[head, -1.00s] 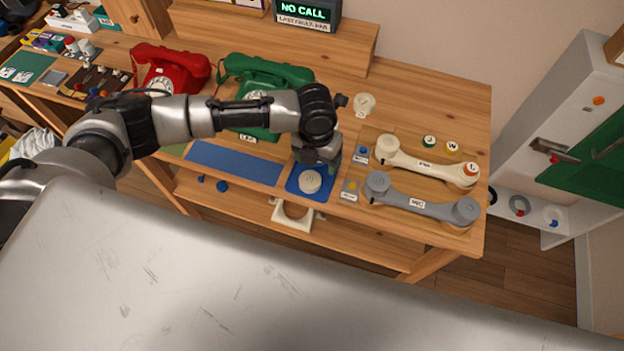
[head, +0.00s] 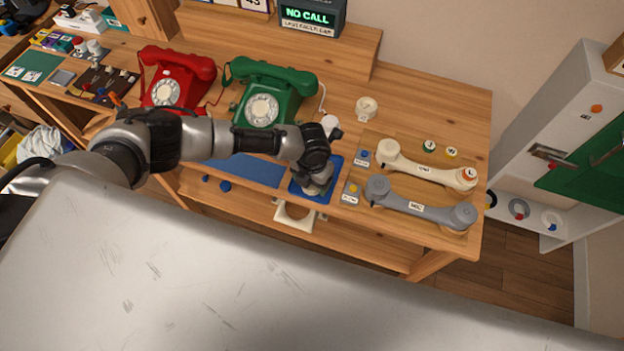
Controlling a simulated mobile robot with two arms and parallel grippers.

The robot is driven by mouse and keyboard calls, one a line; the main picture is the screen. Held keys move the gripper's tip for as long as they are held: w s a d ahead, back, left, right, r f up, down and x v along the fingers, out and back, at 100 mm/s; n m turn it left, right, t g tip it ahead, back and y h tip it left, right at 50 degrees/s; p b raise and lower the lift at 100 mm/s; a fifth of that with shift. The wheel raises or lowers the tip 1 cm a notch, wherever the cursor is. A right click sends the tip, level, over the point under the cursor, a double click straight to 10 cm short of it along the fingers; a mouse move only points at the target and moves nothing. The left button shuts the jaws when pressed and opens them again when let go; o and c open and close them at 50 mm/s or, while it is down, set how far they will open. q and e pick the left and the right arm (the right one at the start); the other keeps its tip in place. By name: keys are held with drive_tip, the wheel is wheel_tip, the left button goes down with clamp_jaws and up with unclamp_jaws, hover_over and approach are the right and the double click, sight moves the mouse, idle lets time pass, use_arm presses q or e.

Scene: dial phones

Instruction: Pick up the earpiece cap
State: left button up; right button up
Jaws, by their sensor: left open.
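My left gripper (head: 318,184) is open, pointing down over the small blue mat (head: 325,195) at the front edge of the bench. A round cream cap, which looks like the earpiece cap, lay on this mat a second ago. The gripper now hides most or all of it, and I cannot tell whether the fingers touch it. Another round cream piece (head: 366,107) lies farther back on the bench. My right gripper is not in view.
A cream handset (head: 425,170) and a grey handset (head: 418,208) lie right of the mat. A green dial phone (head: 275,90) and a red dial phone (head: 175,78) stand behind my arm. A white bracket (head: 296,219) sits below the bench edge.

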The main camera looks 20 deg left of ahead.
use_arm(q)
drive_tip(key=shift+f, duration=0.35)
drive_tip(key=shift+c, duration=0.5)
drive_tip(key=c, duration=0.5)
drive_tip(key=shift+r, duration=0.1)
